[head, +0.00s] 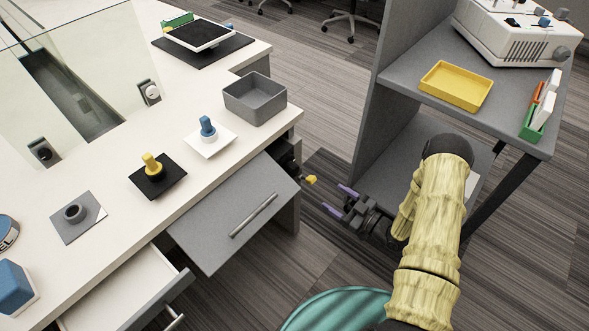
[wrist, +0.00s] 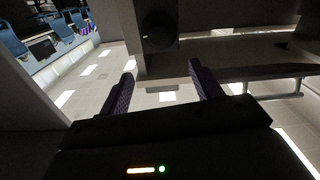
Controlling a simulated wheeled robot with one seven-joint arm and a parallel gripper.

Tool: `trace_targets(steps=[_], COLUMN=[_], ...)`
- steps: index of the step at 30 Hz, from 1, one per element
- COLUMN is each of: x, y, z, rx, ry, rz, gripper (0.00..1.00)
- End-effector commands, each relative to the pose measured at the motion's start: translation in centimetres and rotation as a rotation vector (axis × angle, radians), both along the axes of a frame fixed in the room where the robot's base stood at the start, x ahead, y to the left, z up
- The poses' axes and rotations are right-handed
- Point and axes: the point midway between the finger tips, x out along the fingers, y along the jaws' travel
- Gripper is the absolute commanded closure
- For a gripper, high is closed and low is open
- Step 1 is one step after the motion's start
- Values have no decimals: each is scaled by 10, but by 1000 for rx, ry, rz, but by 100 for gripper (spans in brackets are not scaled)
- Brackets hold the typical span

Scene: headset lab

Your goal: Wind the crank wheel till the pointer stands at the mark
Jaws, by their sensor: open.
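The crank wheel (head: 289,164) is a dark part on the right end face of the white desk, mostly hidden by the desk edge. Its yellow knob (head: 311,179) sticks out to the right. My gripper (head: 338,198) is open and empty, with its purple fingers pointing left toward the knob and a gap between them. In the wrist view, a dark round shape (wrist: 159,28), probably the wheel, lies ahead of and above the spread fingers (wrist: 162,70). I cannot make out the pointer or the mark in either view.
The white desk (head: 110,220) has an open drawer (head: 120,290) and a tilted grey front with a handle (head: 253,215). A grey shelf unit (head: 400,85) holding a yellow tray (head: 455,85) stands to the right.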

Motion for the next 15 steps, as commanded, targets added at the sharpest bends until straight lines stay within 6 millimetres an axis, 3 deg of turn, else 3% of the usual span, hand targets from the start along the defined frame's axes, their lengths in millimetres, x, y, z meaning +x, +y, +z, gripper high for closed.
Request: trace_targets(steps=[10,15], x=[3,14], y=[4,18], z=[0,0], rx=[-4,-4], ry=[0,-2], rz=[1,4], gripper=[36,36])
